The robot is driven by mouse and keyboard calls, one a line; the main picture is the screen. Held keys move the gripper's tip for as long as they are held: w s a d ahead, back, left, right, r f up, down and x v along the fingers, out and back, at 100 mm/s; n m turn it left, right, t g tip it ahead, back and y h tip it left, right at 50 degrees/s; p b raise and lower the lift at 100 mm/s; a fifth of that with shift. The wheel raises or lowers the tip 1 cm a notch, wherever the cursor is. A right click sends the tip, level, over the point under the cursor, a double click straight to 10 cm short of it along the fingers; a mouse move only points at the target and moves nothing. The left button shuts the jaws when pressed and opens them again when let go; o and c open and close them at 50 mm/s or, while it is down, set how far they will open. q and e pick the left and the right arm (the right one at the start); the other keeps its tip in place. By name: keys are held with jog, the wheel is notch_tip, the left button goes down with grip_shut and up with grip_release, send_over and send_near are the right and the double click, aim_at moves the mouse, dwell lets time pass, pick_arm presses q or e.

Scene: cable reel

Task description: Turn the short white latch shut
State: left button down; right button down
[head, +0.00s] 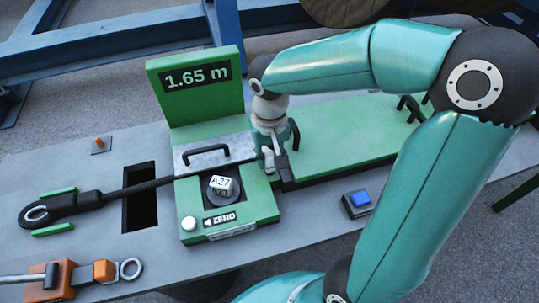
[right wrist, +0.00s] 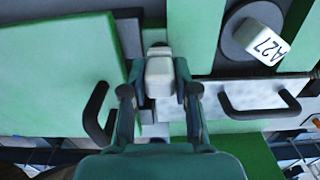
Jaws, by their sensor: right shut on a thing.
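The short white latch (head: 268,158) is at the right edge of the green meter housing (head: 262,205), beside its grey plate with a black handle. In the right wrist view the white latch (right wrist: 160,75) sits between my two fingers. My right gripper (head: 276,148) points down and is shut on it. The wrist and fingers hide part of the latch in the head view, so I cannot tell its exact angle. My left gripper is not in view.
A display panel (head: 197,78) reading 1.65 m stands behind the housing. A white A27 tag (head: 221,186) sits on a dark disc. A black cable (head: 150,185) runs left to an end loop. A blue button (head: 358,199) is at right. An orange clamp (head: 55,278) is at lower left.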

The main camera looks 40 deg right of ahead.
aim_at(270, 154)
jog(key=c, duration=0.9)
grip_release()
notch_tip(270, 154, up, 12)
